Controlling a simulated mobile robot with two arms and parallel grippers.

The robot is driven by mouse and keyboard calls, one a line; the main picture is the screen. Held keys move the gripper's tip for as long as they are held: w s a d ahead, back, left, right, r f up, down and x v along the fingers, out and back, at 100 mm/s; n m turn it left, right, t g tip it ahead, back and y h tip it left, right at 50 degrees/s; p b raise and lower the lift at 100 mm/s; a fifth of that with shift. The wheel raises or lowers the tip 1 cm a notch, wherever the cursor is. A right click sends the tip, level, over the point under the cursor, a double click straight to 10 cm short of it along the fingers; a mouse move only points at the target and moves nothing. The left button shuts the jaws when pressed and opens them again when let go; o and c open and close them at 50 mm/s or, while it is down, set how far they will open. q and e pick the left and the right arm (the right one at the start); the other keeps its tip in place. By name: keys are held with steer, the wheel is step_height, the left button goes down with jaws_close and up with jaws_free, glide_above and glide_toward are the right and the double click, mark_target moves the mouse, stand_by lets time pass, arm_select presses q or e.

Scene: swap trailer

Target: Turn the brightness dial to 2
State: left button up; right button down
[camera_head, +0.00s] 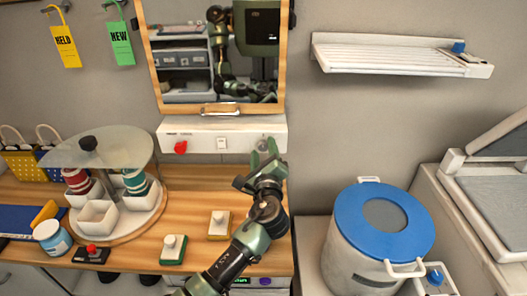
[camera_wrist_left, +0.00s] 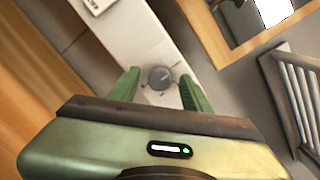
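The brightness dial (camera_wrist_left: 160,77) is a small round grey knob with a pale pointer mark on a white panel (camera_wrist_left: 133,43); the numbers around it are too small to read. My left gripper (camera_wrist_left: 158,90) is open, with one green finger on each side of the dial; I cannot tell whether either finger touches it. In the head view my left gripper (camera_head: 266,151) is at the right end of the panel (camera_head: 200,128) below the mirror, and its fingers partly hide the dial. My right gripper is not seen directly.
The panel also carries a red knob (camera_head: 181,147) and a white switch (camera_head: 221,143). A wood-framed mirror (camera_head: 180,60) hangs above. The wooden counter (camera_head: 200,190) below holds a carousel (camera_head: 98,150) and small buttons. A blue-lidded bin (camera_head: 350,225) stands to the right.

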arm_select(q)
steer(key=c, duration=1)
jaws_close()
steer(key=m+p, duration=0.4)
steer(key=shift+r+m, duration=0.15)
steer(key=shift+m, duration=0.15)
steer(key=m+p, duration=0.2)
steer(key=m, duration=0.2)
steer(key=shift+p, duration=0.4)
steer(key=shift+f+m+t+h+p, duration=0.15)
steer(key=shift+m+p, duration=0.3)
steer(key=shift+m, duration=0.4)
steer(key=shift+f+m+t+h+p, duration=0.15)
steer(key=shift+m+p, duration=0.25)
steer(key=shift+m, duration=0.45)
steer(key=o, duration=1)
jaws_free()
